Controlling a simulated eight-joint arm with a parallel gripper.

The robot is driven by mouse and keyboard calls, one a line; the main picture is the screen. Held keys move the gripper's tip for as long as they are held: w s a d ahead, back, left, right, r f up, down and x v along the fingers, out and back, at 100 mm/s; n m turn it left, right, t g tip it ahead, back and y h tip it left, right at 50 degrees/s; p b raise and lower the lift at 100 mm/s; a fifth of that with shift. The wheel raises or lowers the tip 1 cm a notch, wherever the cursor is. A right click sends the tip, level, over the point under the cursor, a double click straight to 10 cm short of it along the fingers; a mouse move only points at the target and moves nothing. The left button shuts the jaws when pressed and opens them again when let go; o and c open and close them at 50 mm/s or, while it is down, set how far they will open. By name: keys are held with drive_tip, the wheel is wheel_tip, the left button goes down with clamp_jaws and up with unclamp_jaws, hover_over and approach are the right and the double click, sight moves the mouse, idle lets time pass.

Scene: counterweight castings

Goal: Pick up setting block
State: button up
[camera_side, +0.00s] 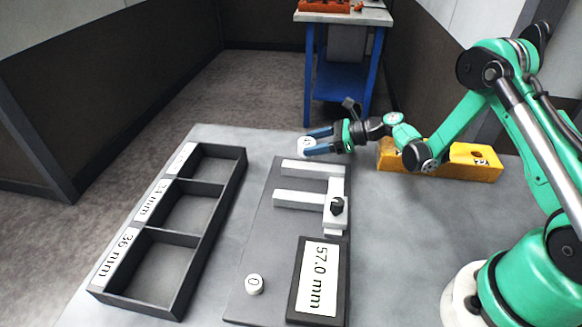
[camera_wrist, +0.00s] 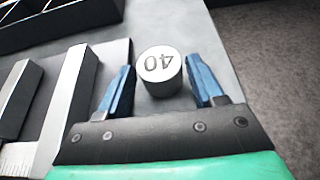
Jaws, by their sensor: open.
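The setting block is a short white cylinder marked "40" (camera_wrist: 159,68), upright at the far end of the table. In the side view the block (camera_side: 306,145) is partly covered by my fingers. My gripper (camera_side: 307,142) is open, with its two blue fingers on either side of the block. In the wrist view my gripper (camera_wrist: 160,75) shows the block between the fingers, with a gap to each, wider on the right.
A gauge with pale jaws (camera_side: 300,198) and a display reading 57.0 mm (camera_side: 318,280) stands on a grey plate. A white "0" button (camera_side: 254,284) is nearby. A dark three-compartment tray (camera_side: 138,297) lies left, empty. A yellow block (camera_side: 470,160) lies right.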

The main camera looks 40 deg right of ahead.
drive_tip(key=shift+w+a+f, duration=0.25)
drive_tip(key=shift+w+a, duration=0.1)
clamp_jaws()
drive_tip(key=shift+r, duration=0.1)
wheel_tip(320, 180, up, 20)
drive_tip(key=s+a+r+m+t+h, duration=0.3)
drive_tip(key=s+r+m+h, duration=0.2)
drive_tip(key=s+r, duration=0.15)
drive_tip(key=n+g+y, duration=0.3)
drive_tip(key=n+y, duration=0.2)
hover_over(311, 142)
wheel_tip(311, 142, down, 7)
drive_tip(key=shift+r, duration=0.2)
